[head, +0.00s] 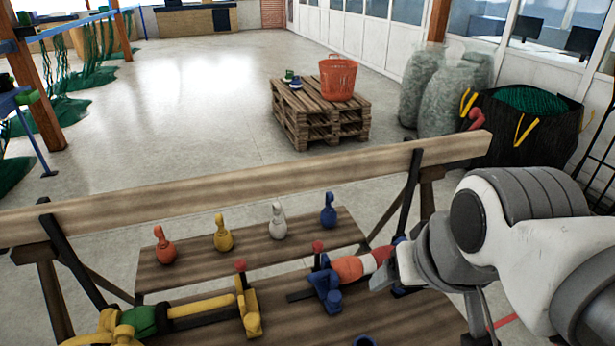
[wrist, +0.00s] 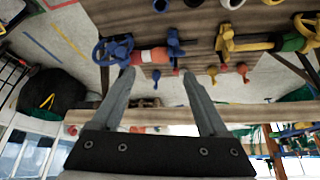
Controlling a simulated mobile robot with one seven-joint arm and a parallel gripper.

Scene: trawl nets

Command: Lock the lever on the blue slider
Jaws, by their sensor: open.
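The blue slider (head: 328,286) sits on the near bench, at the left end of an orange, white and red cylinder (head: 348,268). Its lever stands up and ends in a red knob (head: 318,247). In the wrist view, the blue slider (wrist: 173,44) lies beyond my fingertips, right of centre, with its red knob (wrist: 177,71) near the right fingertip. My gripper (wrist: 157,74) is open, with nothing between its fingers. In the head view, my gripper (head: 385,274) is right of the blue slider, over the cylinder's right end, partly hidden by my arm.
A yellow slider (head: 249,312) with its own red-knobbed lever (head: 240,265) stands to the left. Red, yellow, white and blue pin-shaped pieces (head: 278,221) stand on the shelf behind. A wooden beam (head: 230,195) crosses behind them. A pallet stack (head: 318,115) stands farther back.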

